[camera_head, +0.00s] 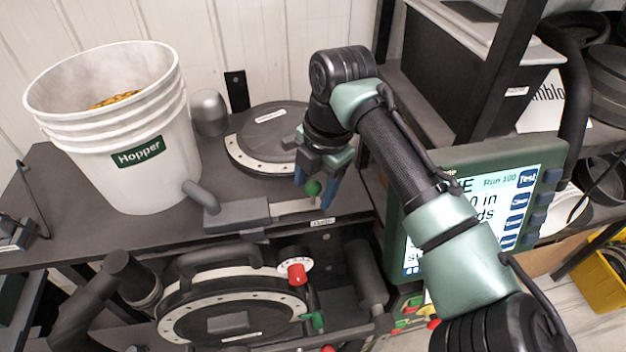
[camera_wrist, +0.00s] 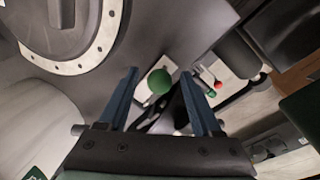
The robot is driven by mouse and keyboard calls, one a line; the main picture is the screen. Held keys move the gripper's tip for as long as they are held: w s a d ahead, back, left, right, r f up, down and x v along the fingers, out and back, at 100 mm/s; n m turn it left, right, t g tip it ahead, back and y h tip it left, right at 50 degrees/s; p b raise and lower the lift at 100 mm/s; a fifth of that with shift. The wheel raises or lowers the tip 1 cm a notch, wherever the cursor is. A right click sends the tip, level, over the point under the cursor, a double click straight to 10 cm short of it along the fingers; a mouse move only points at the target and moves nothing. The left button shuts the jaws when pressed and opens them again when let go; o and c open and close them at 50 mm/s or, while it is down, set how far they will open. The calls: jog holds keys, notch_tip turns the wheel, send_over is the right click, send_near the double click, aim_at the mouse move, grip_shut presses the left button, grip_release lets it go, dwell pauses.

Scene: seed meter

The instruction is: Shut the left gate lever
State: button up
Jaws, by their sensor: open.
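A lever with a green ball knob (camera_head: 313,188) stands at the right end of a grey slide housing (camera_head: 240,214) on the dark bench, in front of the hopper. In the wrist view the green ball (camera_wrist: 159,81) lies between the two blue fingers, nearer the left one, with gaps on both sides. My gripper (camera_head: 312,194) is open and points down over the knob; it also shows in the wrist view (camera_wrist: 160,74). The lever's stem is mostly hidden, and I cannot tell whether a finger touches it.
A white hopper bucket (camera_head: 112,172) stands at left. A round meter disc (camera_head: 245,168) lies behind my gripper. Below the bench edge are a second disc unit (camera_head: 175,315), a red knob (camera_head: 297,274) and a green handle (camera_head: 314,320). A display (camera_head: 487,208) stands at right.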

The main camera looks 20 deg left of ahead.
jog(key=shift+f, duration=0.35)
grip_shut()
jog(key=shift+a+r, duration=0.1)
dwell(1.1)
